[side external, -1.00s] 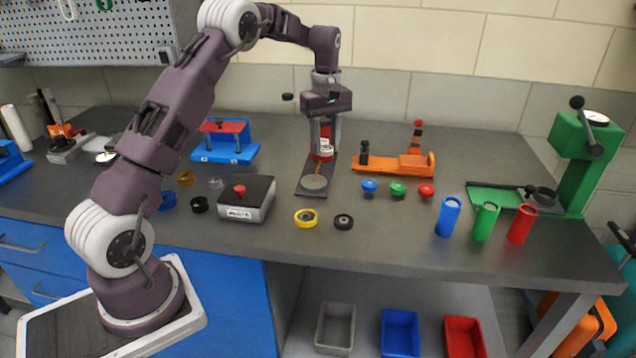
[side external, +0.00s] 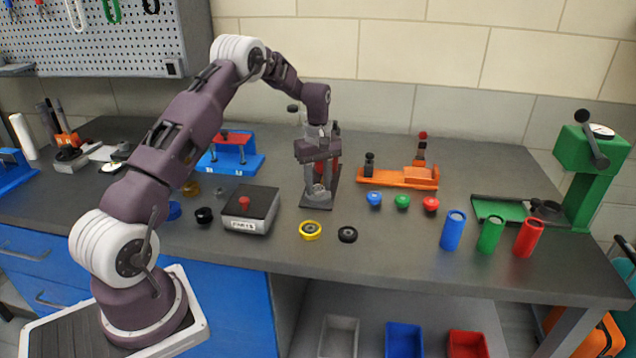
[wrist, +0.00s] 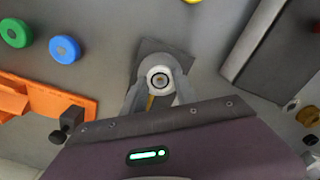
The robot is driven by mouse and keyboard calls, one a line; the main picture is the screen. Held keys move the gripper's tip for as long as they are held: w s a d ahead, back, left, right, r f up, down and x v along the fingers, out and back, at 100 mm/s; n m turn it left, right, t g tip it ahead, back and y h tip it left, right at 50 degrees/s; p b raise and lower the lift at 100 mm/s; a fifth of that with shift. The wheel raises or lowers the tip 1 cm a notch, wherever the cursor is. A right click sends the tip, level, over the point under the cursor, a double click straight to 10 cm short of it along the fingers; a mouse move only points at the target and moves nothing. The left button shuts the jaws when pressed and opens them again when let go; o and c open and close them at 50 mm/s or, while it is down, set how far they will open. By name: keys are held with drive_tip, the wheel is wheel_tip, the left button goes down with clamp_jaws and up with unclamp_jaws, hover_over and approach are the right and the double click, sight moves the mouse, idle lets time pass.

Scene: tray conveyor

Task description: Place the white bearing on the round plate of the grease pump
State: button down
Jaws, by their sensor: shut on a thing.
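In the side view my gripper (side external: 318,190) is low over the front of the grease pump. The pump's dark base (side external: 317,204) shows below the fingers, and its far end (wrist: 155,47) shows past the bearing in the wrist view. The round plate is mostly hidden under the fingers and bearing. I cannot tell whether the bearing touches it.
A grey box with a red knob (side external: 247,212) stands to the left. A yellow ring (side external: 310,230) and a black ring (side external: 347,234) lie in front. An orange fixture (side external: 398,177) and several coloured knobs stand to the right.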

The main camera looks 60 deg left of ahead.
sight(319, 189)
drive_tip(key=c, duration=0.9)
unclamp_jaws()
drive_tip(key=shift+c, duration=0.2)
wheel_tip(319, 189, up, 13)
drive_tip(key=s+d+r+m+t, duration=0.2)
drive_tip(key=s+d+r+m, duration=0.4)
drive_tip(key=d+r, duration=0.55)
drive_tip(key=s+d+f+m+t, duration=0.1)
drive_tip(key=s+d+m, duration=0.4)
drive_tip(key=s, duration=0.8)
drive_tip(key=s+d+f+m+t, duration=0.1)
drive_tip(key=s+d+m, duration=0.3)
drive_tip(key=s+d, duration=0.4)
drive_tip(key=s+t, duration=0.1)
drive_tip(key=s, duration=0.3)
drive_tip(key=shift+s+d+m+t, duration=0.3)
drive_tip(key=shift+s+d+m, duration=0.05)
drive_tip(key=shift+m, duration=0.05)
drive_tip(key=shift+f, duration=0.1)
